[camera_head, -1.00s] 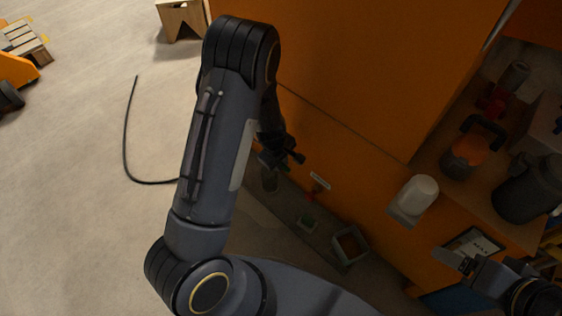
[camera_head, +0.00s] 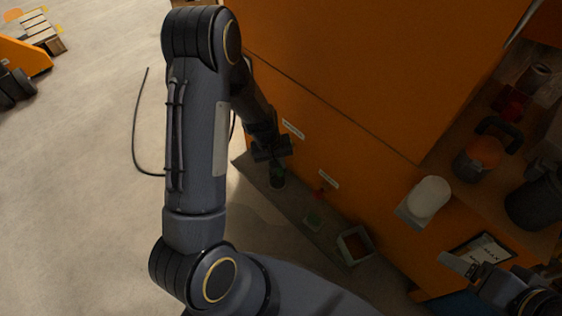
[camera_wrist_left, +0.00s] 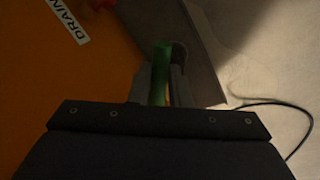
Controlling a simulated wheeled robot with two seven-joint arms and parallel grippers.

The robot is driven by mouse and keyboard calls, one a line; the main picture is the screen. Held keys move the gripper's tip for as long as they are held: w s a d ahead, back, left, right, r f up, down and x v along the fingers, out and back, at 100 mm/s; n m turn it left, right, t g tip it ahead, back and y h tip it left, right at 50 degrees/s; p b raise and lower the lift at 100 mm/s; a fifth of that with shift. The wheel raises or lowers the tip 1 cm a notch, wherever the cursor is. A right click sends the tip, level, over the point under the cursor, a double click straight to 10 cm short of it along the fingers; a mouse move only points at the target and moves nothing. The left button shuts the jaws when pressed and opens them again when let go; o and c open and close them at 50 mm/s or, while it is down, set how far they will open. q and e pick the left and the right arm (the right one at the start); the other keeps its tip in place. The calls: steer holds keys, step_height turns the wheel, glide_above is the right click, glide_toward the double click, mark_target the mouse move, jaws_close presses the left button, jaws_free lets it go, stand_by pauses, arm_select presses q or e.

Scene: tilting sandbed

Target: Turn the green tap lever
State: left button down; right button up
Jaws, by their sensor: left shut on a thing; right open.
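The green tap lever (camera_wrist_left: 160,72) stands between the two fingers of my left gripper (camera_wrist_left: 158,88) in the left wrist view. That gripper is shut on it. In the head view my left gripper (camera_head: 276,160) is at the low front of the orange cabinet, and the lever is mostly hidden by it. My right gripper (camera_head: 460,262) is open at the lower right, apart from the lever; its finger gap is hard to see.
The orange cabinet (camera_head: 360,90) bears white labels; one reads DRAIN (camera_wrist_left: 67,22). A white cylinder (camera_head: 428,196) stands at right.

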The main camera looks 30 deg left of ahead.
arm_select(q)
steer(key=shift+s+a+m, duration=0.1)
steer(key=shift+a+m, duration=0.05)
steer(key=shift+m, duration=0.25)
steer(key=c, duration=1.3)
jaws_free()
steer(key=shift+c, duration=0.2)
step_height(320, 180, up, 8)
steer(key=a+p, duration=0.1)
steer(key=p, duration=0.2)
steer(key=shift+s+a+f, duration=0.15)
steer(key=shift+s+a, duration=0.05)
steer(key=shift+s, duration=0.2)
